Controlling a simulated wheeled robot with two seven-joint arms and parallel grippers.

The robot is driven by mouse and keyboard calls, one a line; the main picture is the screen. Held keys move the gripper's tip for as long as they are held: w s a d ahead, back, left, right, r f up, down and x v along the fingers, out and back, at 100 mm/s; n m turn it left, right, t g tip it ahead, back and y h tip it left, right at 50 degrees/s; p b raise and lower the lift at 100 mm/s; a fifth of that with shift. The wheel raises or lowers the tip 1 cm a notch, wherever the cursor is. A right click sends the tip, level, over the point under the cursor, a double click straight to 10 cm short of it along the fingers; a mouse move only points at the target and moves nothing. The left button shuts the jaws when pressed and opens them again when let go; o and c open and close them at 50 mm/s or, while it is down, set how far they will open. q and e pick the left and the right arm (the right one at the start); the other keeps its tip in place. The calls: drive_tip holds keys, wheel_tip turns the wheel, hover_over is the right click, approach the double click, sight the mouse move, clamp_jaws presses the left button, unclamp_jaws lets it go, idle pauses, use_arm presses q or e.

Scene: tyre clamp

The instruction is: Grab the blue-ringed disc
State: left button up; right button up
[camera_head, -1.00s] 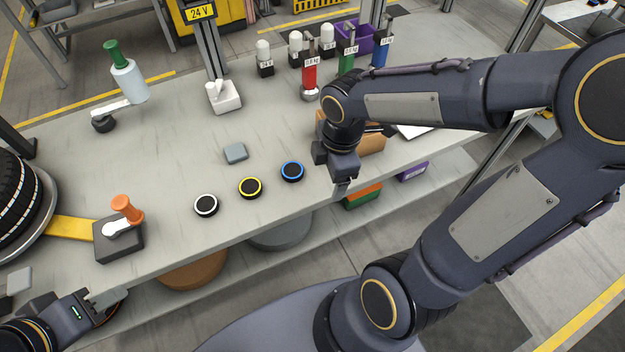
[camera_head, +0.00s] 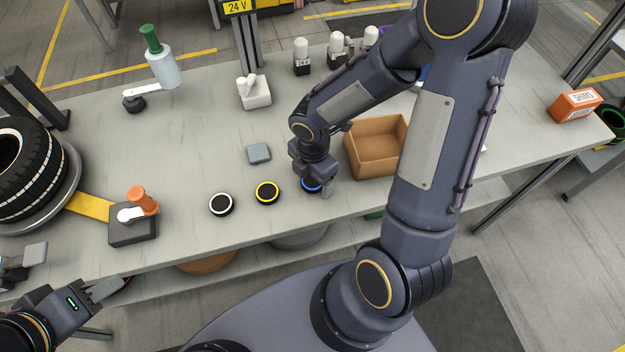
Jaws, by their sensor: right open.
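The blue-ringed disc (camera_head: 309,187) lies on the grey table near its front edge, partly hidden under my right gripper. My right gripper (camera_head: 317,190) points down over the disc, open; whether its fingers touch the disc cannot be made out. The yellow-ringed disc (camera_head: 267,193) and the white-ringed disc (camera_head: 221,204) lie to its left in a row. My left gripper (camera_head: 112,288) is low at the left, off the table's front edge, with nothing seen in it; its jaw opening is unclear.
An open brown box (camera_head: 374,150) stands right of my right gripper. A grey block (camera_head: 259,153) lies behind the discs. The clamp with an orange knob (camera_head: 143,200) and a tyre (camera_head: 28,170) are at the left. The table (camera_head: 200,150) is clear between them.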

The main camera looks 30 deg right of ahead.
drive_tip(key=c, duration=1.1)
drive_tip(key=shift+r, duration=0.1)
